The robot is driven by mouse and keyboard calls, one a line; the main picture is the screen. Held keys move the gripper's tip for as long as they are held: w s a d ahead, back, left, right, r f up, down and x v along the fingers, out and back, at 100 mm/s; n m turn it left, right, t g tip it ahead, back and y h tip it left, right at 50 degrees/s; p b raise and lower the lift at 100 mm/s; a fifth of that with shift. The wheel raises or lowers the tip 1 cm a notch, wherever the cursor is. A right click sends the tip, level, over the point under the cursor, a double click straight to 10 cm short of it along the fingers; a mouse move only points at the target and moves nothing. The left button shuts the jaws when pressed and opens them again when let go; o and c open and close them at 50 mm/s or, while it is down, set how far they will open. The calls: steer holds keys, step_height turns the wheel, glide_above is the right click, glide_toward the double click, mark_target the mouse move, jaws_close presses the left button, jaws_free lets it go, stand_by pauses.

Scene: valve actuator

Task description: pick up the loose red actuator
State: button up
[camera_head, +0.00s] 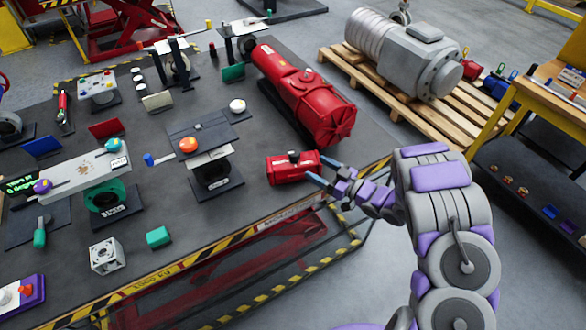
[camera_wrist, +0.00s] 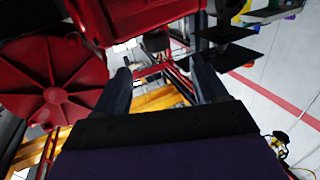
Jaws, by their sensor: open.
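The loose red actuator (camera_head: 287,170) is a small red block with a dark and light fitting on top. It sits on the dark table near its front right edge. My gripper (camera_head: 322,172) is open at its right end, with the fingertips close to it; the head view does not show whether they touch. In the wrist view, a red body (camera_wrist: 140,20), apparently this actuator, fills the top centre, just beyond the open fingers (camera_wrist: 161,75). The gap between the fingers looks empty.
A large red cylinder (camera_head: 305,92) lies behind the small actuator; its ribbed end (camera_wrist: 50,82) fills the left of the wrist view. A black stand with an orange knob (camera_head: 189,145) stands to the left. A yellow-black striped edge (camera_head: 300,277) borders the table.

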mark_target(294, 152)
steer(key=b+x, duration=0.1)
steer(key=x, duration=1)
steer(key=shift+w+d, duration=0.2)
steer(key=shift+d, duration=0.1)
steer(key=shift+r, duration=0.1)
jaws_close()
stand_by(0.4)
